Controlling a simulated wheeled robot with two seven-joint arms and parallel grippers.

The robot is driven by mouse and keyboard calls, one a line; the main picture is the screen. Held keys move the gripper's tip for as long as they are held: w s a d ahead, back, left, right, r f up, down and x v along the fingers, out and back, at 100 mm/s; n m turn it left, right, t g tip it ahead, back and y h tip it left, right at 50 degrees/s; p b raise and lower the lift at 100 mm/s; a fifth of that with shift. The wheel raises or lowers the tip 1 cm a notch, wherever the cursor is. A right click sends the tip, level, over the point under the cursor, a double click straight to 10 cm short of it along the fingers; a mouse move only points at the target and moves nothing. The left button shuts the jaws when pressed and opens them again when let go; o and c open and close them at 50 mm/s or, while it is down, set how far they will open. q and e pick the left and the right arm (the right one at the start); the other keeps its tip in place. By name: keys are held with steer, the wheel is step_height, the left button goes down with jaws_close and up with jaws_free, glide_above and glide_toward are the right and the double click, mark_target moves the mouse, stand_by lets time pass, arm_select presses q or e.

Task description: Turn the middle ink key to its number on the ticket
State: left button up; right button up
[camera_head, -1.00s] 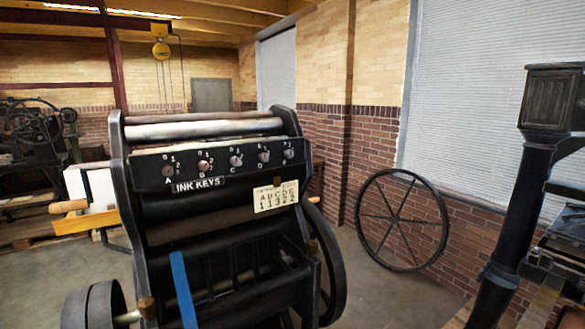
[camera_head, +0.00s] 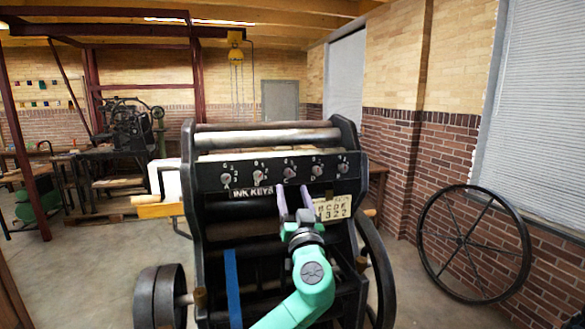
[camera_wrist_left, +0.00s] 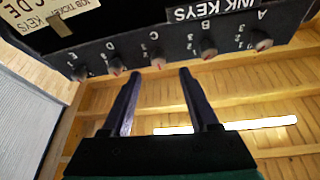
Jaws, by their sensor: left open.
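The middle ink key, C (camera_head: 289,173), is a pale grey knob on the black ink-key panel (camera_head: 215,178) of the press, with small numbers around it. It also shows in the wrist view, upside down (camera_wrist_left: 157,62); which number it points at is too small to tell. My left gripper (camera_head: 293,190) is open just below and in front of key C, its fingers apart from it. In the wrist view the left fingertips (camera_wrist_left: 160,74) lie either side of key C's line. The cream job ticket (camera_head: 338,208) is partly hidden by my gripper. My right gripper is out of view.
Neighbouring keys B (camera_head: 259,177) and D (camera_head: 317,170) sit close on either side. The INK KEYS label (camera_head: 252,192) is below the row. A blue strip (camera_head: 232,285) hangs on the press front. A large spoked wheel (camera_head: 460,240) leans at the right.

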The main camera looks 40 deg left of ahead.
mark_target(289, 175)
arm_select(q)
steer(key=p+x, duration=0.2)
steer(key=x, duration=0.3)
steer(key=shift+w+r, duration=0.2)
steer(key=shift+r, duration=0.1)
steer(key=shift+w+a+f, duration=0.15)
steer(key=shift+a, duration=0.1)
steer(key=shift+d, duration=0.1)
jaws_close()
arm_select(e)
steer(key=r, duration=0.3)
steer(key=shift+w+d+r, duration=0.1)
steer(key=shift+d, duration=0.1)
